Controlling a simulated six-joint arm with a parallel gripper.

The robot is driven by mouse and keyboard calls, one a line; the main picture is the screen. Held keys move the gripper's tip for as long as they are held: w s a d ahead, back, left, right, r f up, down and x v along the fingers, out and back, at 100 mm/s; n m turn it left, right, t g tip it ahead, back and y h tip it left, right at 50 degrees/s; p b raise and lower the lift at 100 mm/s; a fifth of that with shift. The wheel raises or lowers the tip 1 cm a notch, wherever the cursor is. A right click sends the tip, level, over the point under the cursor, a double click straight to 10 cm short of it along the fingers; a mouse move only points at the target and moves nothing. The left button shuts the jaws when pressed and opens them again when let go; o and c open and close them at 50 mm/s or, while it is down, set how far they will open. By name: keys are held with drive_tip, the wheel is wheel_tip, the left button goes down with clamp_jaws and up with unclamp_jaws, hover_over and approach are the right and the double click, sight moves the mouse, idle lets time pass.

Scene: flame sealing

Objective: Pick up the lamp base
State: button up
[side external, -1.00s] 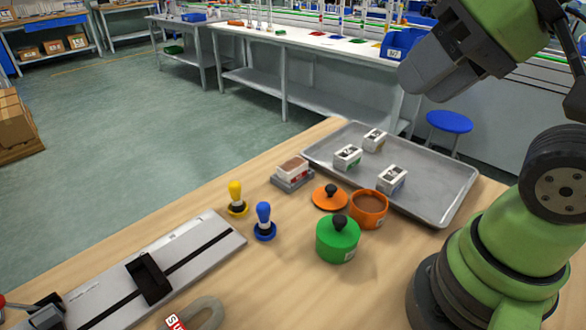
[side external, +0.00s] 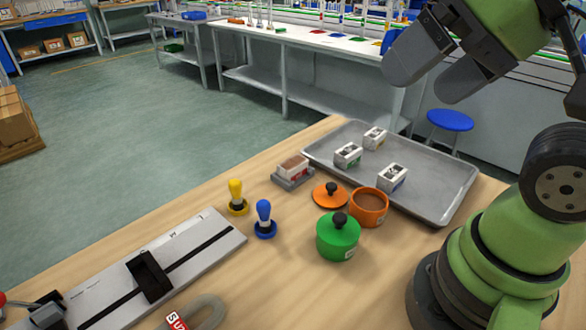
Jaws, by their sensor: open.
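No object is plainly marked as a lamp base, and I cannot tell which one it is. An open orange pot (side external: 369,208) with brown contents stands on the wooden table, its orange lid (side external: 328,196) with a black knob lying beside it. A green pot (side external: 338,240) with its lid on stands just in front. My gripper (side external: 421,86) is at the top right, high above the tray's far side. Its two grey fingers are apart with nothing between them.
A metal tray (side external: 432,209) with several white blocks lies behind the pots. A yellow stamp (side external: 237,198), a blue stamp (side external: 264,220) and a brown-topped block (side external: 294,171) stand left. A flat grey device (side external: 205,245) fills the near left. The table between is clear.

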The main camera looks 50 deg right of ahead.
drive_tip(key=w+d+f+n+g+h, duration=0.1)
drive_tip(key=w+d+f+g, duration=0.1)
drive_tip(key=w, duration=0.8)
drive_tip(key=w+d+f+n+g, duration=0.1)
drive_tip(key=w+d+g, duration=0.1)
drive_tip(key=w, duration=0.8)
drive_tip(key=w+d+f+g, duration=0.1)
drive_tip(key=w+f, duration=0.1)
drive_tip(key=f, duration=0.3)
drive_tip(key=w+d+f+n+g, duration=0.1)
drive_tip(key=w+d+f, duration=0.1)
drive_tip(key=f, duration=0.3)
drive_tip(key=w+d+f+n+g+h, duration=0.1)
drive_tip(key=w+f, duration=0.3)
drive_tip(key=f, duration=0.2)
drive_tip(key=shift+w+d+f, duration=0.1)
drive_tip(key=shift+d, duration=0.15)
hover_over(293, 162)
drive_tip(key=f, duration=0.4)
drive_tip(key=shift+w+f, duration=0.2)
drive_tip(key=f, duration=0.5)
drive_tip(key=shift+s+f, duration=0.2)
drive_tip(key=shift+f, duration=0.15)
drive_tip(key=shift+c, duration=0.5)
drive_tip(key=c, duration=0.9)
